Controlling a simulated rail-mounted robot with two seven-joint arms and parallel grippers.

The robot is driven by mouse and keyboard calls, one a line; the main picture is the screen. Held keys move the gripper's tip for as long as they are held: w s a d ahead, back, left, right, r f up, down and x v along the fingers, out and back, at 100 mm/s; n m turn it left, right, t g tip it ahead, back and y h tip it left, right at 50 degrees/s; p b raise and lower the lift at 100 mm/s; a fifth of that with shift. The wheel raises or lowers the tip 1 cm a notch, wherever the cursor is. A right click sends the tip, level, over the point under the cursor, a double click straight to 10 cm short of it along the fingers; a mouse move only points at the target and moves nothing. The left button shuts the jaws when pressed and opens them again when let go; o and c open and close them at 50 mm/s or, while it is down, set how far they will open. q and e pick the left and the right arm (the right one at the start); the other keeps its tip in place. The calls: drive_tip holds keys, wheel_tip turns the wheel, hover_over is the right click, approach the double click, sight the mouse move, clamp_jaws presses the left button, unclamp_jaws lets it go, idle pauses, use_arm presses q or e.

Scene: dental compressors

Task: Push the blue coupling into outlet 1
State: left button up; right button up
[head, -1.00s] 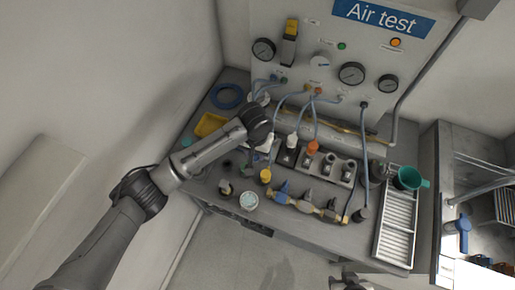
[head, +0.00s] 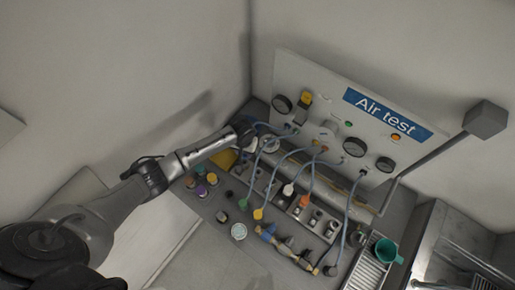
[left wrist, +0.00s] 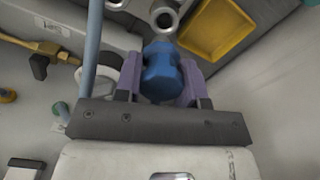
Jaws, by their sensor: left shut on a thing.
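The blue coupling (left wrist: 161,73) is between the purple fingers of my left gripper (left wrist: 160,88) in the left wrist view. The gripper is shut on it. A round metal outlet ring (left wrist: 165,17) lies just beyond the coupling's far end; I cannot tell whether they touch or which outlet number it is. In the head view my left gripper (head: 245,134) is at the left end of the Air test panel (head: 340,115), near its lower edge. The coupling is hidden there by my arm. My right gripper is not in view.
A yellow tray (left wrist: 217,28) lies close to the right of the coupling; it also shows in the head view (head: 222,158). A blue-grey hose (left wrist: 93,50) runs close on the left. Several hoses, a manifold (head: 305,208) and a green cup (head: 387,251) occupy the bench.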

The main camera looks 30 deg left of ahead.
use_arm(q)
drive_tip(key=shift+w+a, duration=0.15)
drive_tip(key=shift+a, duration=0.2)
wheel_tip(320, 180, down, 5)
drive_tip(key=b, duration=0.6)
drive_tip(key=shift+f, duration=0.15)
drive_tip(key=shift+f, duration=0.2)
idle(0.4)
drive_tip(key=shift+f+b, duration=0.4)
drive_tip(key=shift+f, duration=0.75)
drive_tip(key=o, duration=1)
wheel_tip(320, 180, up, 14)
drive_tip(key=shift+f+p, duration=0.1)
drive_tip(key=shift+p, duration=0.45)
